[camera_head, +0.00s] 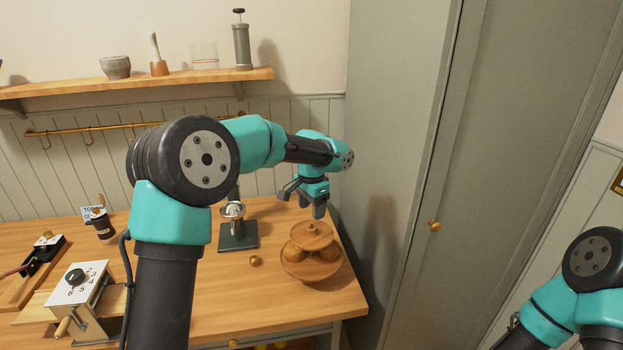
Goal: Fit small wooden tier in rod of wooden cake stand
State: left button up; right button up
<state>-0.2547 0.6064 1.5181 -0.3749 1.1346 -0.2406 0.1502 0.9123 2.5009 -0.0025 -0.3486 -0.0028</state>
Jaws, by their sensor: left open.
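The wooden cake stand (311,272) stands near the right end of the table, with a wide round plate at its bottom. The small wooden tier (312,241) appears as a smaller round disc at the top of the stand, roughly level and centred. A small knob-like tip shows at its middle; I cannot tell if the rod passes fully through. My left gripper (302,202) is open and empty above and behind the stand, fingers pointing down, apart from the tier. My right arm shows at the lower right, but its gripper is out of view.
A metal device on a dark base (238,235) stands left of the cake stand. A small gold ball (255,260) lies between them. A white box device (80,285) is at the front left. A tall grey cabinet (400,130) borders the right side.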

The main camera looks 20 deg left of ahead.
pick_arm(q)
notch_tip(320, 180, up, 10)
jog(key=shift+f, duration=0.2)
jog(key=shift+f, duration=0.15)
dwell(0.7)
